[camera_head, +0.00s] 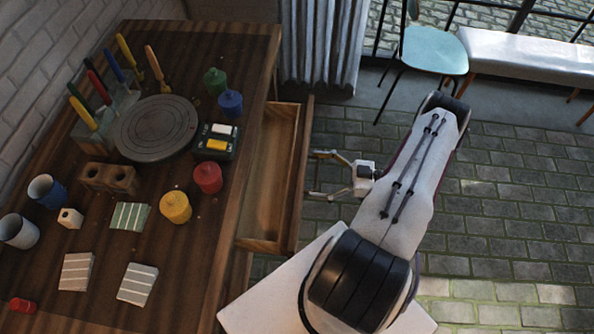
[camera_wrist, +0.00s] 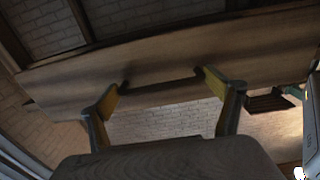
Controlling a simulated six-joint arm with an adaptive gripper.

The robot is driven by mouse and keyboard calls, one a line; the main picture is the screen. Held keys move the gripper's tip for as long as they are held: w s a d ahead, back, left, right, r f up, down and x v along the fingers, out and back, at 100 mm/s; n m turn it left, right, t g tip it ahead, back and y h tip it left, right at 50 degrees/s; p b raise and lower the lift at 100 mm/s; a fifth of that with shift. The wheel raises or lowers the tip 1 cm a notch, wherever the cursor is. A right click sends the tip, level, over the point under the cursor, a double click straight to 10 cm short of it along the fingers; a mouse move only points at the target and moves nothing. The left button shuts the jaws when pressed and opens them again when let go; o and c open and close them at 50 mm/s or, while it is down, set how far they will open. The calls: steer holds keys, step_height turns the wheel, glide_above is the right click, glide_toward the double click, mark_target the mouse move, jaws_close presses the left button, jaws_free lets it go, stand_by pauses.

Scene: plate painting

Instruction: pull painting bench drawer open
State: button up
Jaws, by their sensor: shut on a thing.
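The painting bench (camera_head: 150,245) stands at the left in the head view. Its wooden drawer (camera_head: 268,180) is pulled partway out on the right side, and its inside looks empty. My gripper (camera_head: 312,174) reaches the outer face of the drawer front from the right. In the wrist view, my gripper (camera_wrist: 160,84) has its two fingers spread at the ends of a dark handle bar (camera_wrist: 160,88) on the wooden drawer front (camera_wrist: 150,62). The fingers hold this handle. The handle itself is hidden in the head view.
On the bench top are a round turntable (camera_head: 155,128), brushes in a holder, paint jars such as the red one (camera_head: 208,178), cups and striped tiles. A teal chair (camera_head: 434,50) and a white bench (camera_head: 530,58) stand at the back right. The paved floor (camera_head: 510,200) on the right is clear.

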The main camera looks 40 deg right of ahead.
steer(key=v, duration=0.6)
steer(key=shift+d, duration=0.35)
steer(key=shift+s+r, duration=0.1)
steer(key=o, duration=1.3)
steer(key=shift+c, duration=0.2)
steer(key=shift+s, duration=0.15)
steer(key=v, duration=1.1)
steer(key=shift+s+d, duration=0.25)
steer(key=shift+d, duration=0.05)
